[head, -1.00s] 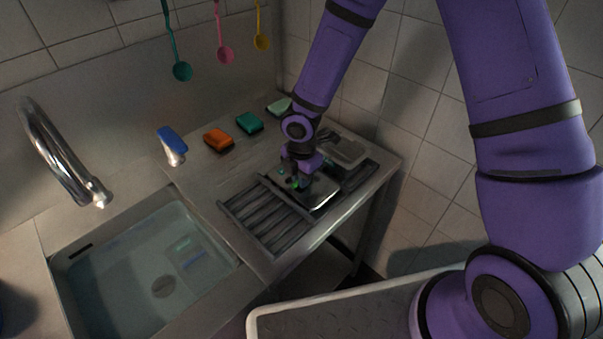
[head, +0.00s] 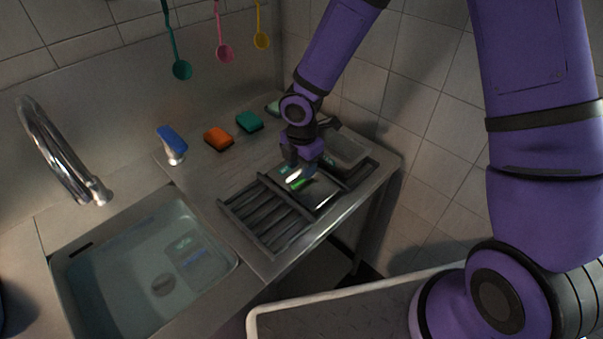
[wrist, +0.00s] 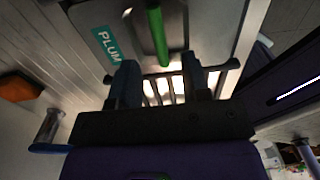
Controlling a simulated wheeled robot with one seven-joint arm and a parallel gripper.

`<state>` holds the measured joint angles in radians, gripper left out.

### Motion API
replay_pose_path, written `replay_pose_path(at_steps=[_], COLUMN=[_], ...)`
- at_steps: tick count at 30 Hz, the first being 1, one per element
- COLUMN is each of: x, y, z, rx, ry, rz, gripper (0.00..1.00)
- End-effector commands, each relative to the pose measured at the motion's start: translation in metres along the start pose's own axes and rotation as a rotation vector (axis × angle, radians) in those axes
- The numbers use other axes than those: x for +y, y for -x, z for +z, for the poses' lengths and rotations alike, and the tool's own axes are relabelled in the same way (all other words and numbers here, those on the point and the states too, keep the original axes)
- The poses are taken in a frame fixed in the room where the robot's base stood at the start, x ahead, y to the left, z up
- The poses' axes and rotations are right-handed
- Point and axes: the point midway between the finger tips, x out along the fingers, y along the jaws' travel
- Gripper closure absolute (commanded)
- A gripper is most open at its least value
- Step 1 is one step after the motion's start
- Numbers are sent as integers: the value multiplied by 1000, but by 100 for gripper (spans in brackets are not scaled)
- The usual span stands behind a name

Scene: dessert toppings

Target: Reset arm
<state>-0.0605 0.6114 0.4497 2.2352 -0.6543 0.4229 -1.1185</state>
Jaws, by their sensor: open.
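My gripper (head: 303,172) is over the dish rack area at the back right of the steel counter, pointing down. Its two fingers stand apart in the wrist view (wrist: 160,85), with nothing held between them. Just beyond the fingers lies a metal container with a flat lid (wrist: 90,20). It has a teal "PLUM" label (wrist: 108,45) and a green bar-like handle (wrist: 157,35). In the head view the green handle (head: 301,184) shows just below the fingers, and the container (head: 322,194) is partly hidden by the gripper.
A dark slatted rack (head: 265,217) lies left of the container. A second metal container (head: 348,150) sits behind it. Orange (head: 218,139) and teal (head: 249,121) sponges and a blue-topped dispenser (head: 172,143) stand along the back. The sink (head: 145,265) is at left; tiled wall (head: 430,130) is at right.

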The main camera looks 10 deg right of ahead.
Motion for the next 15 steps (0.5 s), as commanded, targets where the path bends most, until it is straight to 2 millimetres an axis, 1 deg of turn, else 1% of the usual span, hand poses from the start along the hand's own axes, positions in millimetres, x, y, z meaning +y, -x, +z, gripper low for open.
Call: replay_pose_path(at_steps=[1, 6, 10, 15], x=[1, 0, 0, 0], y=[11, 42, 58, 68], z=[1, 1, 1, 0], rx=[0, -1, -1, 0], ry=[-5, -4, -3, -1], rz=[5, 4, 2, 1], gripper=[57, 57, 57, 57])
